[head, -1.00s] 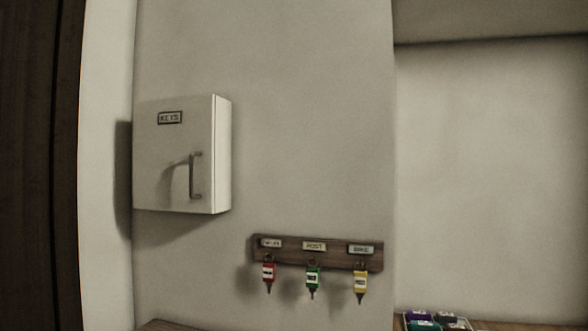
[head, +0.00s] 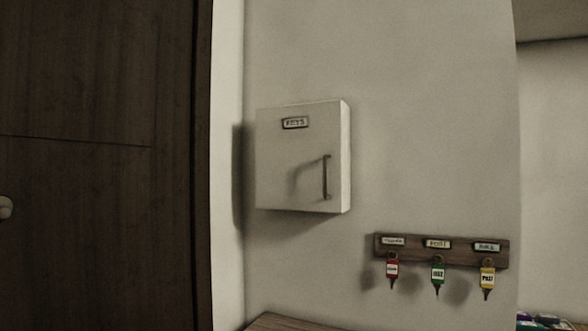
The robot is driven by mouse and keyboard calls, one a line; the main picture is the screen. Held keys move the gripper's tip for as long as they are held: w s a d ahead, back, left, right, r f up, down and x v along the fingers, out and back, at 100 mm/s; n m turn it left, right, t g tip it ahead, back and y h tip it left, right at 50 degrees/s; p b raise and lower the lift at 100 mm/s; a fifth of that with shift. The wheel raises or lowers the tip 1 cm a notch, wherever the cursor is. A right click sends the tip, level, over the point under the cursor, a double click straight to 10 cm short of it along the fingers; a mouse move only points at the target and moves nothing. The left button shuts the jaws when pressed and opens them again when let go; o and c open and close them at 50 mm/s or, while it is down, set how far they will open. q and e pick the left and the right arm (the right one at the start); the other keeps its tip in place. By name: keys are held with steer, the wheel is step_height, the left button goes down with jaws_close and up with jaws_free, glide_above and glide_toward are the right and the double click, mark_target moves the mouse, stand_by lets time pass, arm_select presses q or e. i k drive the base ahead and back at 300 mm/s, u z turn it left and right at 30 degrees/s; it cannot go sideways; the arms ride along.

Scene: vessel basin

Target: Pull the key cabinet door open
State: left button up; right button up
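The key cabinet (head: 285,180) is a pale box on the wall, left of the middle in the head view, with a small "KEYS" label (head: 295,122) near its top. Its door is shut. A dark vertical bar handle (head: 325,177) sits on the right part of the door, and its shadow falls to the left. Neither of my grippers is in view, and nothing touches the cabinet.
A wooden key rack (head: 440,250) with red, green and yellow tagged keys hangs lower right of the cabinet. A dark wooden door (head: 100,200) with a round knob (head: 5,208) fills the left. A wooden surface (head: 285,323) shows at the bottom.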

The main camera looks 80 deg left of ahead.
mark_target(299, 147)
steer(key=k, duration=0.55)
steer(key=u, duration=0.75)
